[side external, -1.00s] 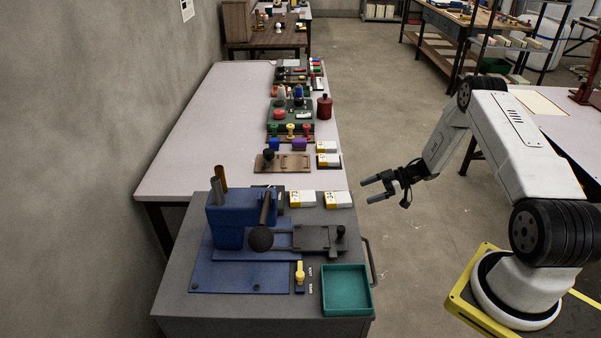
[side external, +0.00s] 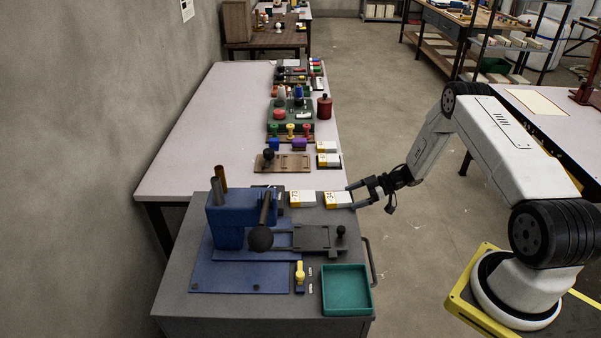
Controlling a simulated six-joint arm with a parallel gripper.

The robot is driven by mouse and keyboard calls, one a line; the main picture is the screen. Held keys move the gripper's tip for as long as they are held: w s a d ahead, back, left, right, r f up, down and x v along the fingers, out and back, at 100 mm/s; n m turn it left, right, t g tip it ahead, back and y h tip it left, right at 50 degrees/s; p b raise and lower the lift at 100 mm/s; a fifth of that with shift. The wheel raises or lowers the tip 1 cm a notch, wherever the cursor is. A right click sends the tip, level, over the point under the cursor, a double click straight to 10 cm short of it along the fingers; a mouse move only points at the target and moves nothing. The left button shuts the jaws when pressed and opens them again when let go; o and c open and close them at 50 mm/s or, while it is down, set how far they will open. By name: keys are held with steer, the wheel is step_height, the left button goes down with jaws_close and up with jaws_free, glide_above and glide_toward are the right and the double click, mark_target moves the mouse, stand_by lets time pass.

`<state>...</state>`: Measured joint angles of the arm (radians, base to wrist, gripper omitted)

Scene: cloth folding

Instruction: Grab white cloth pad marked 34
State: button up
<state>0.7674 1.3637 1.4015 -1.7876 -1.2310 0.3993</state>
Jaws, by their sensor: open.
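The white cloth pad marked 34 (side external: 336,200) lies on the grey cabinet top near its back right corner, with a yellow band bearing the number. My gripper (side external: 354,195) is open and empty at the pad's right end, its fingers pointing left toward it. One finger shows behind the pad's right end and the other in front; I cannot tell whether they touch it. A similar white and yellow pad (side external: 302,199), which seems to read 73, lies just to its left.
A blue press (side external: 228,222) with a dark ball-ended lever stands left on the cabinet. A dark plate with a knob (side external: 318,239) and a green tray (side external: 346,290) lie in front of the pads. A long table (side external: 190,150) with several coloured items stands behind. A handle (side external: 370,262) sticks out on the cabinet's right.

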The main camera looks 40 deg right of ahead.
steer(key=c, duration=1.1)
steer(key=shift+r, duration=0.1)
steer(key=shift+r, duration=0.7)
steer(key=s+a+r, duration=0.1)
steer(key=s+r, duration=0.2)
steer(key=s, duration=0.1)
steer(key=s+a+r, duration=0.2)
steer(key=s+r, duration=0.2)
steer(key=s+a+r, duration=0.1)
steer(key=s+r, duration=0.3)
steer(key=s, duration=0.1)
steer(key=shift+s+a+r, duration=0.1)
steer(key=shift+a+r, duration=0.15)
steer(key=shift+a, duration=0.15)
